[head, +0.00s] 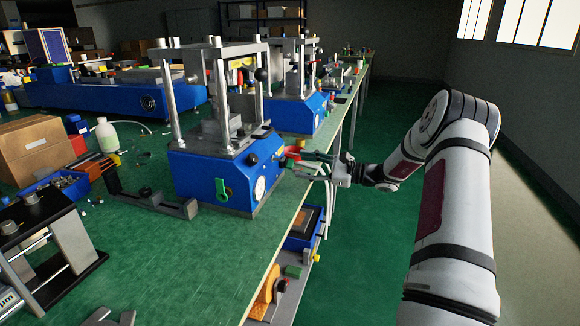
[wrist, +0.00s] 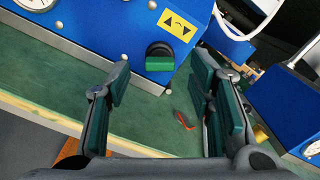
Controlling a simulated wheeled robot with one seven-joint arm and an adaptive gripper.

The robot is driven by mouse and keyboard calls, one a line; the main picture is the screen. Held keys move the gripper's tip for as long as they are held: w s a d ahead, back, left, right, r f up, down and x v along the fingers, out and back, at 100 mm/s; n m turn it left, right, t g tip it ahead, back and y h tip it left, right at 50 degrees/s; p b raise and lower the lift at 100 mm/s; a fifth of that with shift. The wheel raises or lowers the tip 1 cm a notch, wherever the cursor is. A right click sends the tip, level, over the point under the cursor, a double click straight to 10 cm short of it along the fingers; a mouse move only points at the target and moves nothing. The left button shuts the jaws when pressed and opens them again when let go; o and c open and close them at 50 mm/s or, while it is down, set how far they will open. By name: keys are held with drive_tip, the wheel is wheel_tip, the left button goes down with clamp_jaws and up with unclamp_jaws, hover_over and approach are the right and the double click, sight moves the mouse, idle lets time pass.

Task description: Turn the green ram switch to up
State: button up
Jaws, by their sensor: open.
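The green ram switch (wrist: 159,58) is in the wrist view, a black round knob with a green block-shaped front, on the press's blue face beside a yellow arrow label (wrist: 176,25). The green front lies at the knob's lower side in that picture; I cannot tell which setting this is. My gripper (wrist: 161,82) is open and empty, its fingers on either side of the switch in the picture and apart from it. In the head view my gripper (head: 312,165) is beside the right face of the near press (head: 195,178); I cannot make out the switch there.
A green lever (head: 221,189) and a round gauge (head: 259,188) are on the near press. A second blue press (head: 297,117) stands behind it. The bench edge (head: 284,235) runs below my gripper, with open floor (head: 385,250) to the right.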

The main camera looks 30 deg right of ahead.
sight(293, 163)
drive_tip(key=shift+b+x, duration=0.35)
drive_tip(key=shift+x, duration=2.2)
drive_tip(key=c, duration=1.1)
